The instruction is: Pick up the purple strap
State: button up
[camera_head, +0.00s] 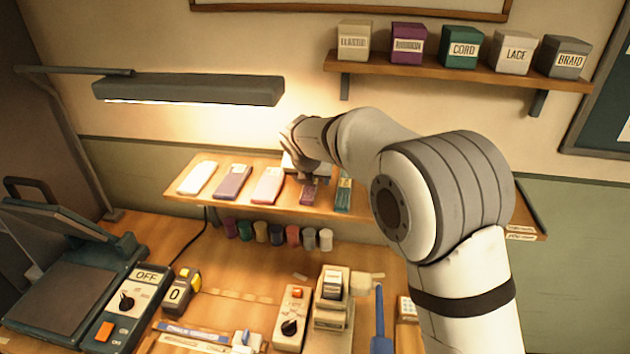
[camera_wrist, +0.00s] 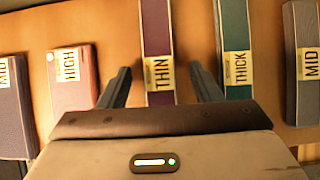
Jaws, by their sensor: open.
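The purple strap (camera_wrist: 157,32) is a narrow dark purple bar with a "THIN" label, lying on the wooden shelf. In the wrist view it runs up the middle between the two fingers of my gripper (camera_wrist: 161,68). The fingers are open, with a gap on each side of the strap, and hold nothing. I cannot tell how far above or around it they are. In the head view the strap (camera_head: 309,193) shows below my gripper (camera_head: 307,178), and its far end is hidden by the gripper.
A green "THICK" strap (camera_wrist: 234,40) lies close on the right, with a grey "MID" piece (camera_wrist: 304,55) beyond. A pink "HIGH" piece (camera_wrist: 73,85) and a mauve "MID" piece (camera_wrist: 14,110) lie left. A lamp (camera_head: 190,90) hangs left above the shelf (camera_head: 180,200).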

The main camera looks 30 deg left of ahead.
jog(key=c, duration=1.1)
jog(key=shift+r, duration=0.1)
